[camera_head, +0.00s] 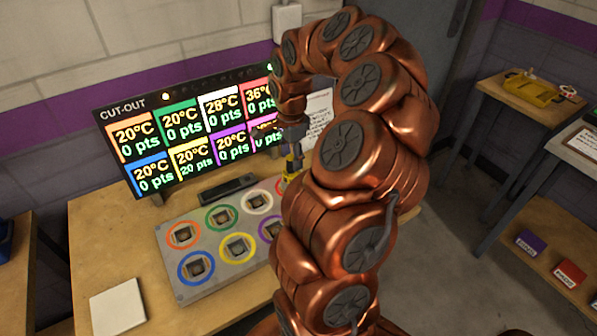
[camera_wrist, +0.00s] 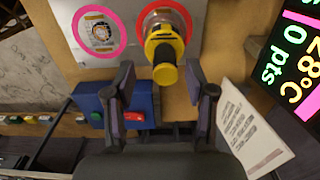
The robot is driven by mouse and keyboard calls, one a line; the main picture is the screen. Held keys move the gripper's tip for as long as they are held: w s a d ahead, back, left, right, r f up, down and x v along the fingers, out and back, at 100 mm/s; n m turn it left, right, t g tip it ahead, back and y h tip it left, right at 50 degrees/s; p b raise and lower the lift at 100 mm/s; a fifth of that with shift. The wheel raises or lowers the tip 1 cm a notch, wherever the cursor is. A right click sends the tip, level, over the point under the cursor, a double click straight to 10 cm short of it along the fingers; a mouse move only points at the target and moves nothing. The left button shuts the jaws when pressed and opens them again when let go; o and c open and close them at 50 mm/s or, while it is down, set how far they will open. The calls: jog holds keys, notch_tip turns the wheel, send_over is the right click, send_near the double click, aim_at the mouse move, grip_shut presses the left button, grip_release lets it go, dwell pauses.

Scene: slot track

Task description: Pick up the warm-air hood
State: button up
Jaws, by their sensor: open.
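The warm-air hood, a yellow piece with a black part, stands at the red ring of the grey ringed plate (camera_head: 205,255). It shows in the wrist view (camera_wrist: 164,58), and a small yellow part of it shows in the head view (camera_head: 291,166), mostly hidden by my arm. My gripper (camera_wrist: 160,68) is open, with one finger on each side of the hood's near end in the wrist view. I cannot tell whether the fingers touch it. In the head view, my arm covers the right end of the plate.
A lit CUT-OUT board (camera_head: 190,130) with temperatures and points stands behind the plate. A blue box (camera_wrist: 145,98) with red and green buttons and a white printed sheet (camera_wrist: 250,125) lie near the gripper. A black bar (camera_head: 227,188) and a white square (camera_head: 117,306) lie on the table.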

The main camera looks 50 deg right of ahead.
aim_at(292, 172)
jog(key=shift+f+p, duration=0.75)
jog(key=shift+f, duration=1.2)
grip_shut()
